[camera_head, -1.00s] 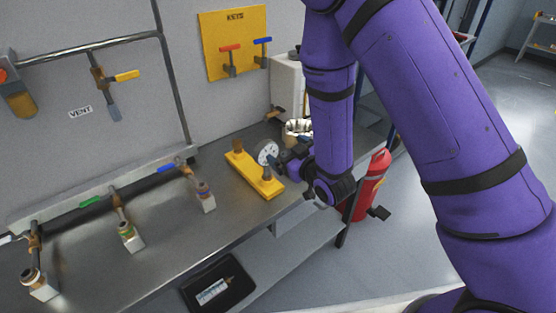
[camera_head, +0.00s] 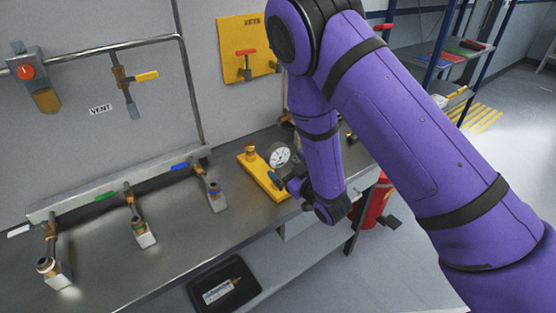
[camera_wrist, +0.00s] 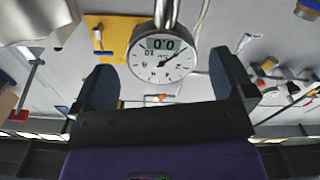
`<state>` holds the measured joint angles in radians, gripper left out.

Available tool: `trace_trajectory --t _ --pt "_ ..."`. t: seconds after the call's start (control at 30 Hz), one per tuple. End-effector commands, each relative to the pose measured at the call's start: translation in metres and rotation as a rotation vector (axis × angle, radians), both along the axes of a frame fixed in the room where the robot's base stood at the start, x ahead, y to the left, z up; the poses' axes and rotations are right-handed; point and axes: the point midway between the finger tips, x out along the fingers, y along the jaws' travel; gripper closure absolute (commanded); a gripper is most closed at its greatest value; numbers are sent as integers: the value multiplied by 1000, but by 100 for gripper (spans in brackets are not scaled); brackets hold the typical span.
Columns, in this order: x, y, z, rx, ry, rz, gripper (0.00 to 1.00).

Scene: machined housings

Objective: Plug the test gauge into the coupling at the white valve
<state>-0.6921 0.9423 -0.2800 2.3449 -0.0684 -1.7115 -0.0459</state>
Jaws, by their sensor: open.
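The test gauge (camera_head: 279,155) has a round white dial and appears to stand upright on the yellow stand (camera_head: 256,172). In the wrist view the gauge (camera_wrist: 162,57) shows upside down, with a small digital readout. My gripper (camera_head: 286,178) is beside the gauge, partly hidden by my wrist. In the wrist view my gripper (camera_wrist: 165,82) is open, its dark fingers apart on either side of the gauge. The white valve handle (camera_head: 18,231) is at the far left of the pipe. Its coupling (camera_head: 46,265) sits below it on a pale block.
Green (camera_head: 106,196) and blue (camera_head: 180,167) valve handles sit along the same pipe, each with a coupling below. A black tray (camera_head: 225,287) lies below the bench edge. The bench's front left is clear.

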Motion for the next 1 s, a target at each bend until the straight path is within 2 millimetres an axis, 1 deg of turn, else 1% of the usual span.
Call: trace_trajectory --t 0.2,0.3,0.43,0.63,0.83,1.0 --pt "25 17 2 1 -3 2 0" --pt "34 23 2 0 -2 1 0" --pt "39 27 2 1 -2 1 0" --pt "39 27 2 1 0 0 0" --pt "39 26 2 1 -1 0 46" --pt "39 26 2 1 -2 1 47"
